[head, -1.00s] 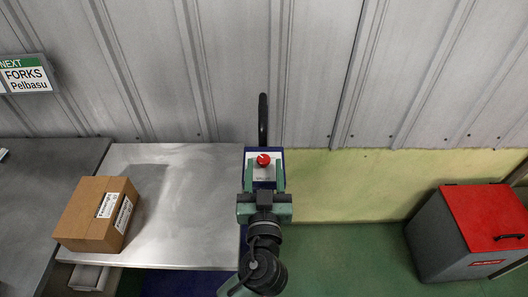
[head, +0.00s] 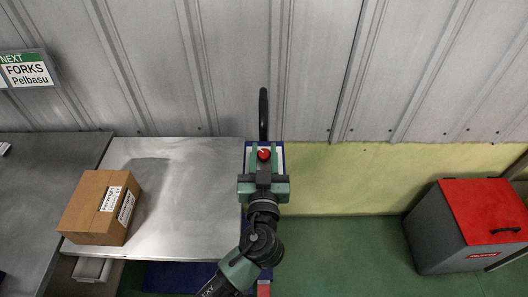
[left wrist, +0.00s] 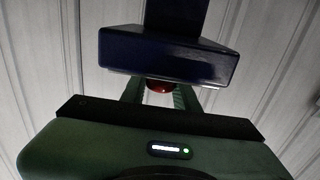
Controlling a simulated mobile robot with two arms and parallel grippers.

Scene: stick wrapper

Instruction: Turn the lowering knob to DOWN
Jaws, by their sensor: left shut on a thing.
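The lowering knob (head: 264,154) is a small red round knob on a dark blue housing (head: 249,147) with a black upright handle (head: 263,115) behind it. A small pale mark shows on the knob, but its setting cannot be read. My left gripper (head: 264,161) is shut on the knob, with a green finger on either side. In the left wrist view the red knob (left wrist: 161,87) shows between the green fingers, below a dark blue block (left wrist: 170,55) that hides part of it. The label plate is mostly hidden by the gripper. My right gripper is not in view.
A steel table (head: 190,210) stands at the left with a cardboard box (head: 93,210) on it. A grey bin with a red lid (head: 487,205) stands at the right. A corrugated metal wall (head: 320,70) closes the back. Green floor (head: 345,245) is clear between.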

